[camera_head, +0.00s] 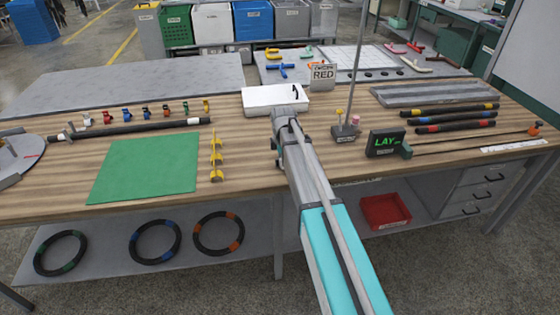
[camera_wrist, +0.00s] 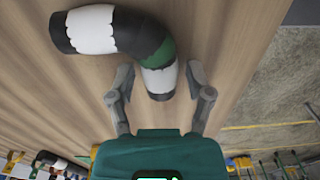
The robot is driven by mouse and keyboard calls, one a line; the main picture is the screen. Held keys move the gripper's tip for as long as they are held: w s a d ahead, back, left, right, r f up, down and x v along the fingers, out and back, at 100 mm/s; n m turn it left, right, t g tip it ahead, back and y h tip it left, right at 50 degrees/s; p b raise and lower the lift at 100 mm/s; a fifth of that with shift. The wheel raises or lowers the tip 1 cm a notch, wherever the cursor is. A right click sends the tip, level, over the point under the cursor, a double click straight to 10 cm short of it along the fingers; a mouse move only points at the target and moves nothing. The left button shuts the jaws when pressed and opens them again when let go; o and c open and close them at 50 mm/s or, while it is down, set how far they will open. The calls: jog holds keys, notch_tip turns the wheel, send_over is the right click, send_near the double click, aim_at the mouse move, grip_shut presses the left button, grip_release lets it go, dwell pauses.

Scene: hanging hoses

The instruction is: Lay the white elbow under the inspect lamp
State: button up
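In the wrist view, a curved hose piece (camera_wrist: 110,32) with black, white and green sections lies over wood. Its lower end is between the fingers of my gripper (camera_wrist: 160,88), with a gap on each side. The fingers are apart. In the head view, my gripper is over the middle of the bench and its fingertips are hard to make out; the curved piece is not clearly seen there. A white bent piece (camera_head: 415,65) lies on the back-right table. A thin grey pole (camera_head: 357,60) rises from the bench; its top is out of frame.
A green mat (camera_head: 147,167) with bare space lies left, beside yellow holders (camera_head: 216,157).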

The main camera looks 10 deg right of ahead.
jog(key=shift+r, duration=0.15)
dwell(0.3)
notch_tip(320, 180, up, 12)
jog(key=p, duration=1.2)
jog(key=shift+d, duration=0.1)
dwell(0.6)
jog(key=s+m, duration=1.7)
jog(key=s, duration=0.8)
jog(key=shift+s+d+m, duration=0.15)
jog(key=shift+d+m, duration=0.15)
jog(key=shift+m, duration=0.1)
